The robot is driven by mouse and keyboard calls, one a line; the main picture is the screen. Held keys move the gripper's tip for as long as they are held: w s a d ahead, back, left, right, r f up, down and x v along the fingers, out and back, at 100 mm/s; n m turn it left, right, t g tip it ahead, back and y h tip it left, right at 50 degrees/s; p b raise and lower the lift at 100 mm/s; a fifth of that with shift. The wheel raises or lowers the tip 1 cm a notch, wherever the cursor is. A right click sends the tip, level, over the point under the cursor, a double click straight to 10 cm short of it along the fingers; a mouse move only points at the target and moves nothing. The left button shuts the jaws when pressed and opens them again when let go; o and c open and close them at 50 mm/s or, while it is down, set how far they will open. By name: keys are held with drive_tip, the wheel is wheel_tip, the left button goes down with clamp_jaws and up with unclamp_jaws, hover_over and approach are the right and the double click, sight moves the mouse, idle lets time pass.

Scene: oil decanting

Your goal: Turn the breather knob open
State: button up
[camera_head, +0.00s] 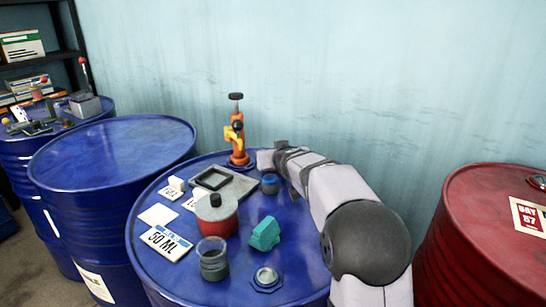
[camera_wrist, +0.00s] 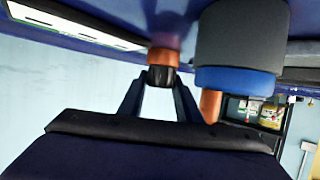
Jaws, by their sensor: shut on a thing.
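The breather knob (camera_wrist: 162,76) shows in the wrist view as a small black knob on an orange collar (camera_wrist: 163,57) at the blue drum top. This view is upside down. My gripper (camera_wrist: 160,92) has its two dark fingers closed on the knob's sides. In the head view my gripper (camera_head: 283,158) is at the back right of the middle blue drum (camera_head: 240,288), beside the orange pump (camera_head: 238,150). The knob is hidden there by my gripper and arm. How far the knob is turned cannot be told.
A small blue-and-grey pot (camera_head: 270,184) stands close to my gripper. A red pot (camera_head: 216,215), a glass jar (camera_head: 213,260), a teal block (camera_head: 264,233) and a 50 ML card (camera_head: 166,243) are on the drum. A red drum (camera_head: 490,240) stands right.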

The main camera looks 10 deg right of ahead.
drive_tip(key=shift+a+m+h+p, duration=0.1)
drive_tip(key=shift+m+h+p, duration=0.55)
drive_tip(key=shift+p, duration=0.2)
drive_tip(key=shift+m+h+p, duration=0.45)
drive_tip(key=shift+h+p, duration=0.2)
drive_tip(key=shift+p, duration=0.2)
drive_tip(key=shift+f, duration=0.15)
drive_tip(key=o, duration=1.1)
drive_tip(key=shift+c, duration=0.2)
drive_tip(key=shift+s, duration=0.1)
drive_tip(key=shift+s+r, duration=0.3)
drive_tip(key=shift+s, duration=0.05)
drive_tip(key=shift+p+v, duration=0.5)
drive_tip(key=shift+v, duration=2.7)
